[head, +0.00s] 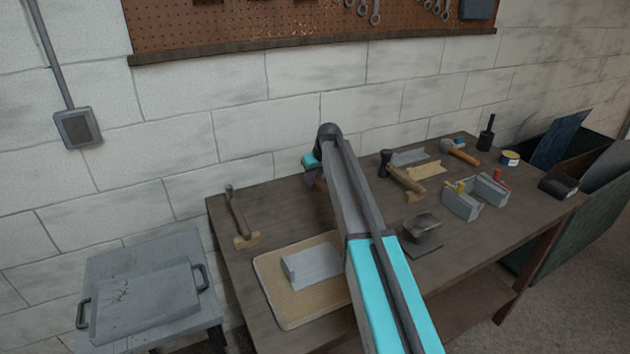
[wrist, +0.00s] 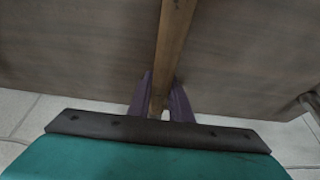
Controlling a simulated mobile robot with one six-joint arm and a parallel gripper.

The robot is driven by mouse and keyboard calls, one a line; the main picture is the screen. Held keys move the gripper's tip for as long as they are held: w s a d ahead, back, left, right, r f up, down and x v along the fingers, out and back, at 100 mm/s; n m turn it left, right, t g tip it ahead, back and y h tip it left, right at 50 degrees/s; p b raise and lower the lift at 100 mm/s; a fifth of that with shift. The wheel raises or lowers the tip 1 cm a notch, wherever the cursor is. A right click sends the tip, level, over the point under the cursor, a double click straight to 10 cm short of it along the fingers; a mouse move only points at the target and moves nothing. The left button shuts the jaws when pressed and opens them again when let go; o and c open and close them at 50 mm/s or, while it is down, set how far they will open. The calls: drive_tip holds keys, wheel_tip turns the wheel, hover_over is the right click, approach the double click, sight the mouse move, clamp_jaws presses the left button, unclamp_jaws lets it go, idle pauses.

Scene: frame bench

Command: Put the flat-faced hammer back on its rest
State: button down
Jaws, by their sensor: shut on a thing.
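My gripper (wrist: 160,104) has purple fingers shut around a wooden handle (wrist: 174,45), which runs up out of the wrist view. I cannot see the head of this tool, so its face does not show. In the head view my gripper (head: 315,178) is over the back of the bench, and my arm hides most of it and the held tool. One hammer (head: 237,212) lies at the left with its handle end at a wooden rest (head: 247,241).
A grey block lies on a tan board (head: 275,287) at the front left. A small anvil-like block (head: 423,230), a grey toolbox (head: 462,206) and an orange-handled hammer (head: 463,152) occupy the right side of the bench (head: 290,220). The wall stands close behind.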

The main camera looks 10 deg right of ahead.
drive_tip(key=c, duration=1.5)
unclamp_jaws()
drive_tip(key=shift+c, duration=0.2)
drive_tip(key=shift+s, duration=0.1)
drive_tip(key=b+v, duration=0.3)
drive_tip(key=v, duration=1)
drive_tip(key=shift+r, duration=0.35)
